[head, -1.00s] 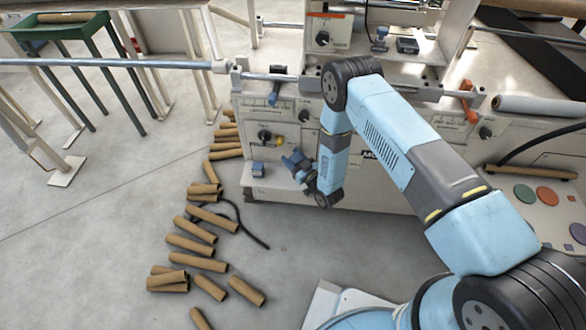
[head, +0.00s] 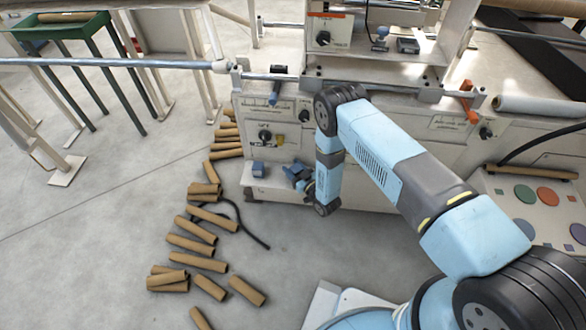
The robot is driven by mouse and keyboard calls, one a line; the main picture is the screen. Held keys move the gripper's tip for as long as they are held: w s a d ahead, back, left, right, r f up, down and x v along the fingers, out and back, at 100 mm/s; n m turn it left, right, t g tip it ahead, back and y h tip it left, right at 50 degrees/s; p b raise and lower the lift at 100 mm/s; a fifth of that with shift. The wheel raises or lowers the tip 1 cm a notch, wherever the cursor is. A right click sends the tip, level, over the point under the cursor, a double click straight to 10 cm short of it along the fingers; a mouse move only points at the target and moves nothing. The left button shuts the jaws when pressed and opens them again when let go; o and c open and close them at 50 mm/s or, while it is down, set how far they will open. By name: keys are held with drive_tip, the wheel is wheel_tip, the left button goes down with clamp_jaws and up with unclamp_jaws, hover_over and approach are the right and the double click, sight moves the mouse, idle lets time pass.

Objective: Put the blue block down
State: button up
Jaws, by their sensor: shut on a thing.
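My gripper (head: 303,182) is low in front of the machine's lower ledge (head: 283,185), left of my wrist. It is shut on the blue block (head: 294,171), a small dark blue shape at its end. Block and fingers are hard to tell apart at this size. I cannot tell whether the block touches the ledge. A separate small blue box-like thing (head: 258,169) sits on the ledge to the left, apart from my gripper.
The winder (head: 400,190) stands behind my arm, with knobs and a metal bar above the ledge. Several cardboard tubes (head: 197,262) and a black cable (head: 253,236) lie on the floor at left. A panel with coloured discs (head: 547,197) is at right.

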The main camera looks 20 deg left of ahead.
drive_tip(key=o, duration=0.8)
drive_tip(key=v, duration=1.2)
